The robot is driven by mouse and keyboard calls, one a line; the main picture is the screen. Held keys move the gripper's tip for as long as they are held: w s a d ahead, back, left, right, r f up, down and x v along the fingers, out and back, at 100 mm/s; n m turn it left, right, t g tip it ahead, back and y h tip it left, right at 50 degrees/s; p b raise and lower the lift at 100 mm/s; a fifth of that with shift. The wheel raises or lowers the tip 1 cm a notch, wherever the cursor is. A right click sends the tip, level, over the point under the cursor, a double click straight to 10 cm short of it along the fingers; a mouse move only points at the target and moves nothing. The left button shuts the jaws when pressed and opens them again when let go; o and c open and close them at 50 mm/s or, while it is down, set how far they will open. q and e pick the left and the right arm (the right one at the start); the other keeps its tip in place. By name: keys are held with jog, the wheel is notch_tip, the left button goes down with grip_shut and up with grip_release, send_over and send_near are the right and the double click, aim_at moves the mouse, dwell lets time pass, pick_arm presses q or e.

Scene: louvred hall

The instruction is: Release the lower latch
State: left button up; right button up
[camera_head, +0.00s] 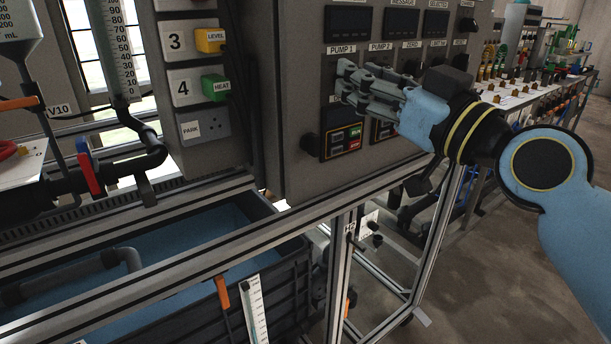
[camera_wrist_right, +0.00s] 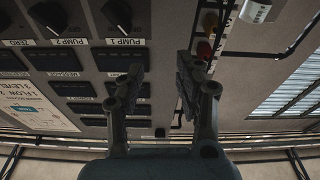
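A dark round knob (camera_head: 308,143) sits low on the left edge of the grey control panel (camera_head: 290,75) and may be the lower latch; I cannot tell for sure. A small dark fitting (camera_wrist_right: 160,132) shows at the panel's edge in the right wrist view, which is upside down. My right gripper (camera_head: 345,78) is in front of the panel near the PUMP 1 label, above and right of the knob, apart from it. In the right wrist view its two fingers (camera_wrist_right: 160,70) are spread with nothing between them. My left gripper is not in view.
Left of the panel are numbered sockets with a yellow LEVEL plug (camera_head: 209,40) and a green HEAT plug (camera_head: 215,87). A metal rail (camera_head: 270,222) runs below, over a dark water tank (camera_head: 285,285). A crowded bench (camera_head: 520,92) stands at the right.

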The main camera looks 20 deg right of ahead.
jog(key=m+g+b, duration=0.1)
jog(key=g+b, duration=0.1)
send_near(317, 148)
jog(key=shift+h, duration=0.3)
jog(key=x, duration=0.9)
jog(key=shift+a+r, duration=0.1)
jog(key=shift+r, duration=0.05)
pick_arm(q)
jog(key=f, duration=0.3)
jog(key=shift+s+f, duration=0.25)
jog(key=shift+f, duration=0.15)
pick_arm(e)
jog(key=shift+s, duration=0.1)
jog(key=shift+c, duration=0.3)
grip_shut()
